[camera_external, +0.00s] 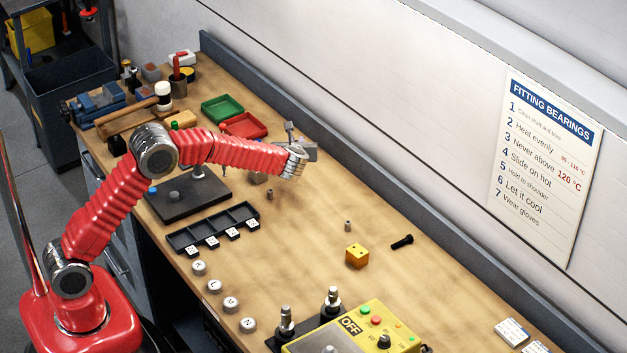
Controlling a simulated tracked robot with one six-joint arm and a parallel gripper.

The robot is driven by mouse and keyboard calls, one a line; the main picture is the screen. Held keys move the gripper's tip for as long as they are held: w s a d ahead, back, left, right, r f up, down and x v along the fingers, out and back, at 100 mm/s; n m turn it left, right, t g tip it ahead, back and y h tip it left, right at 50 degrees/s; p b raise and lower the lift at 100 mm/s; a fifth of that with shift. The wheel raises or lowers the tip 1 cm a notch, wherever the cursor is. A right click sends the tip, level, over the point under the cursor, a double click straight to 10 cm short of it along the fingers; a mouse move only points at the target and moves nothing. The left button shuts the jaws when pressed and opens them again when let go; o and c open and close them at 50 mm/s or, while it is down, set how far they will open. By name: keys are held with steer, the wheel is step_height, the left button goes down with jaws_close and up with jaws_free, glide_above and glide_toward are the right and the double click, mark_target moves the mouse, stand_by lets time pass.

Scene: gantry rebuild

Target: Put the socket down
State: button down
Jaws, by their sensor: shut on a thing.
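My gripper (295,168) is at the end of the red arm, over the back half of the bench near the red tray. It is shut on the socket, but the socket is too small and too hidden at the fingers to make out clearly. A small grey-brown cylinder (269,193) shows just below and left of the gripper, near the bench top. Another small metal cylinder (347,225) stands on the bench to the right, apart from the gripper.
A red tray (244,126) and green tray (222,109) lie behind the arm. A black compartment tray (213,229) is in front. A yellow block (357,255), black bolt (402,242) and yellow control box (362,330) are to the right. Bare wood (305,225) lies between.

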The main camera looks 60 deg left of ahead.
steer(key=shift+f, duration=3.1)
steer(key=shift+f, duration=1.85)
steer(key=shift+f, duration=0.2)
steer(key=c, duration=1.9)
jaws_free()
steer(key=shift+f, duration=0.15)
steer(key=shift+o, duration=0.7)
steer(key=shift+s+f, duration=0.1)
steer(key=shift+s, duration=0.05)
steer(key=shift+a, duration=0.1)
